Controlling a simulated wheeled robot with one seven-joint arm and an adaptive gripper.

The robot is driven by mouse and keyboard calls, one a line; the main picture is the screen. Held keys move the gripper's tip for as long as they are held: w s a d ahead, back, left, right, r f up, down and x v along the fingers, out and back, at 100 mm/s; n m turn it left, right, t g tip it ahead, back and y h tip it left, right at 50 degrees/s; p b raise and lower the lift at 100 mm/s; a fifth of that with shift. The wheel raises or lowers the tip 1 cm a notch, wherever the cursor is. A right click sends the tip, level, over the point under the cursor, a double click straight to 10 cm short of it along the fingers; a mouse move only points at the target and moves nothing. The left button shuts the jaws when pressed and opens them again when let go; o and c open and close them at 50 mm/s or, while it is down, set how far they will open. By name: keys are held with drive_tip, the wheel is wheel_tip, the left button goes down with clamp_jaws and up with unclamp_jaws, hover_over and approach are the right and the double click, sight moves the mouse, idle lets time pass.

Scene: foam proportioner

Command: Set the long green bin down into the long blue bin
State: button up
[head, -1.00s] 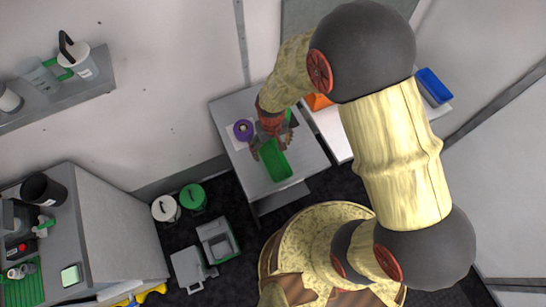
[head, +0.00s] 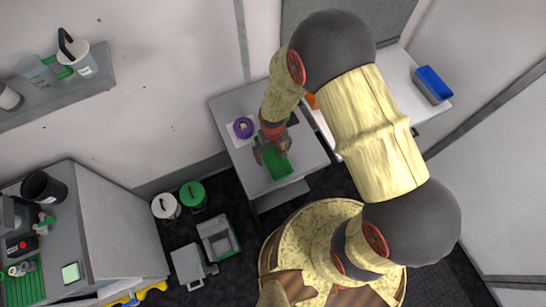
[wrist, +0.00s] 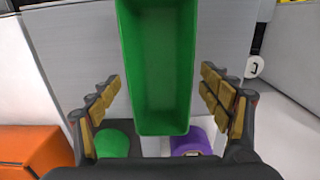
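The long green bin (head: 279,165) sits on the grey table in the head view. My gripper (head: 272,153) is at the bin's far end, partly covering it. In the wrist view the green bin (wrist: 158,60) lies between the spread fingers of my gripper (wrist: 162,92), with a gap on each side. My gripper is open and holds nothing. The long blue bin (head: 432,85) stands on the white table at the right of the head view, away from my gripper. The wrist view does not show the blue bin.
A purple round object (head: 243,127) is on the grey table (head: 236,108), left of my gripper. A green round object (wrist: 115,138) and an orange object (wrist: 30,150) show in the wrist view. The white table (head: 400,75) has free room left of the blue bin.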

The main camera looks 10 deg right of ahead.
drive_tip(key=c, duration=1.6)
drive_tip(key=shift+r, duration=0.1)
